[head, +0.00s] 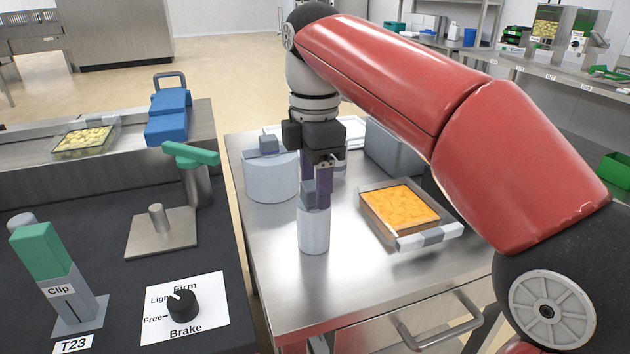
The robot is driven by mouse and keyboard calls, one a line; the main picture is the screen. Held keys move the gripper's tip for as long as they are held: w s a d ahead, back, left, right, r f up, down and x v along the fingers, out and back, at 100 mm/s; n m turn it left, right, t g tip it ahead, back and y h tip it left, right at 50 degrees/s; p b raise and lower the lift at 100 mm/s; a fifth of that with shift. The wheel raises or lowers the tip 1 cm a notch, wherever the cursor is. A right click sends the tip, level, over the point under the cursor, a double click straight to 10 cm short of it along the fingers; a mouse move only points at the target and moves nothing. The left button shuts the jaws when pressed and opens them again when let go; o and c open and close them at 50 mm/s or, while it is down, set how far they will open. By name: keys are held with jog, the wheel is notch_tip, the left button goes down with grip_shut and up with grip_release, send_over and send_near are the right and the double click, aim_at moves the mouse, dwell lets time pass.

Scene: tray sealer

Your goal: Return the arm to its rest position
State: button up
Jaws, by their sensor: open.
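My red arm reaches in from the right, and my gripper (317,188) points straight down over the steel table. Its purple fingers are open. They are at the top of a small pale cylinder (314,232) with a grey knob (309,194). The knob overlaps the fingers in the picture, and I cannot tell whether they touch it.
A wider lidded canister (271,178) stands close left of my gripper. A tray of orange food (401,208) lies to the right, beside a grey box (393,148). On the left bench are a green-handled lever (190,156), a Clip stand (45,258) and a Brake dial (182,305).

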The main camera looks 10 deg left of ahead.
notch_tip(320, 180, up, 6)
jog(key=shift+r+p, duration=0.25)
jog(key=shift+p, duration=0.85)
jog(key=shift+s+d+r+m, duration=0.1)
jog(key=shift+d+m, duration=0.05)
jog(key=shift+m, duration=0.15)
jog(key=s+d+f+m+t, duration=0.2)
jog(key=s+d+f+m, duration=0.5)
jog(key=d+f+m, duration=0.3)
jog(key=s+d+f+m+t, duration=0.3)
jog(key=s+d+f+m, duration=0.4)
jog(key=d+m, duration=0.6)
notch_tip(320, 180, down, 3)
jog(key=d, duration=0.2)
jog(key=shift+s+d+r+m+t, duration=0.15)
jog(key=shift+s+d+m+t, duration=0.15)
jog(key=shift+s+m, duration=0.1)
